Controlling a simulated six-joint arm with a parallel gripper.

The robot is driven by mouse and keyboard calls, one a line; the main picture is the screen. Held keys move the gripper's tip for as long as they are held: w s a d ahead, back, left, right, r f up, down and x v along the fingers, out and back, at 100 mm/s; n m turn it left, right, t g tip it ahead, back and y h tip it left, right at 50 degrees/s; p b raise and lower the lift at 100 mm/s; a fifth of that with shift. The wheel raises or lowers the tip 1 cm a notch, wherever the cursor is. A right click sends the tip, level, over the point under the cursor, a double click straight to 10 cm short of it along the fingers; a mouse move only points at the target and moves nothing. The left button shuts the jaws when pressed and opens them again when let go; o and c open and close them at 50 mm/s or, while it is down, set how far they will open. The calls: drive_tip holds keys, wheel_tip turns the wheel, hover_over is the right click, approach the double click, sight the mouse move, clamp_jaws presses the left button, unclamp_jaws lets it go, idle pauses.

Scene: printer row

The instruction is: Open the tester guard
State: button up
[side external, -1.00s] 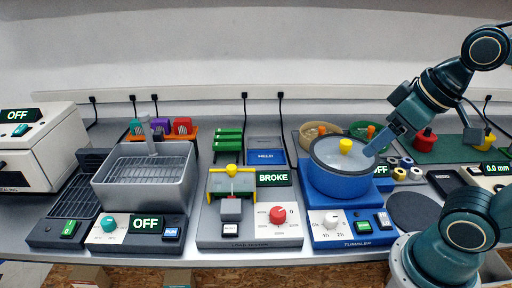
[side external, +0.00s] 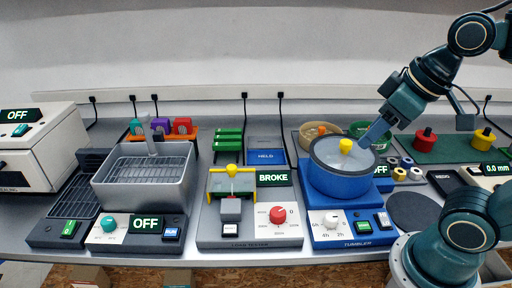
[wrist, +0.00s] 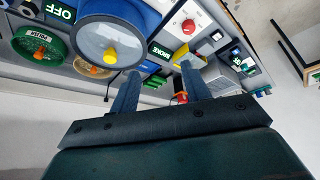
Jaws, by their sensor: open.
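The load tester (side external: 209,228) is a grey unit left of the blue tumbler. Its display reads "BROKE" and it has a red dial. A yellow knob (side external: 232,170) and yellow parts (side external: 245,187) sit at its middle; I cannot clearly make out the guard's outline or its position. In the wrist view the tester's red dial (wrist: 188,27) and yellow part (wrist: 181,52) show beyond the fingers. My gripper (side external: 368,141) is open and empty, near the right rim of the tumbler, well right of the tester. Its two fingers (wrist: 160,78) are apart in the wrist view.
The blue tumbler (side external: 335,183) with a yellow-knobbed lid stands between my gripper and the tester. A grey basket tank (side external: 142,193) is left of the tester. Green blocks (side external: 229,134) and a blue "HELD" tray (side external: 266,157) lie behind it.

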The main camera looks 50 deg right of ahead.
drive_tip(key=w+a+r+n+g, duration=0.1)
drive_tip(key=w+a+r+n, duration=0.15)
drive_tip(key=w+n, duration=0.4)
drive_tip(key=n+g, duration=0.4)
drive_tip(key=n, duration=0.7)
hover_over(231, 167)
wheel_tip(231, 167, down, 7)
drive_tip(key=shift+m, duration=0.25)
drive_tip(key=shift+f, duration=0.15)
wheel_tip(231, 167, down, 14)
drive_tip(key=shift+d+r, duration=0.1)
drive_tip(key=shift+r, duration=0.15)
clamp_jaws()
